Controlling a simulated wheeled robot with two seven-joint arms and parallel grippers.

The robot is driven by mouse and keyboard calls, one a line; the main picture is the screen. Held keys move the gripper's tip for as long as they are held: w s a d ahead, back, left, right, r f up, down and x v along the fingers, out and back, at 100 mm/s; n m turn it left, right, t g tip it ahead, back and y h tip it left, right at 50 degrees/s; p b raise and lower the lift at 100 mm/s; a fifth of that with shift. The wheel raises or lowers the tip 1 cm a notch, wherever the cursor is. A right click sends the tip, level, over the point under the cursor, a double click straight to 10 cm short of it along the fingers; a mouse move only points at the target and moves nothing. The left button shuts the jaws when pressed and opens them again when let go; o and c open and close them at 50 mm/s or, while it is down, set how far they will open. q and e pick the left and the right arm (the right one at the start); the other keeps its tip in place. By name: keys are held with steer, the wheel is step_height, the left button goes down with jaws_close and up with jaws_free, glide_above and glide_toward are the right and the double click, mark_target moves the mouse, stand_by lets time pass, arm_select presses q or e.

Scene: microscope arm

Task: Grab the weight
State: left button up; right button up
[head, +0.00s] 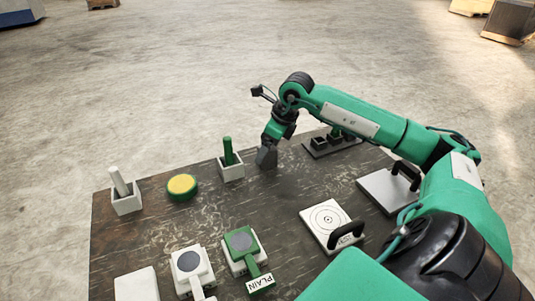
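No object is plainly marked as the weight. My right arm comes in from the right, and its gripper (266,157) points down at the table's far edge, just right of a white square holder (231,172) with an upright green cylinder (227,150). The fingers look like one dark grey block; whether they are apart or hold something cannot be made out. A dark tray (318,153) with several small dark blocks, partly behind my arm, lies right of the gripper. A flat silver plate with a black handle (385,191) is at the right. My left gripper is out of view.
On the dark table (200,220) are a white holder with a tilted white rod (119,182), a yellow-green disc (182,187), a target plate (328,222) with a black handle, a green-and-white piece labelled PLAIN (242,243), and white blocks (136,285) in front. The centre is clear.

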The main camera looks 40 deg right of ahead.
steer(key=c, duration=1.8)
steer(key=shift+w+r, duration=0.1)
jaws_close()
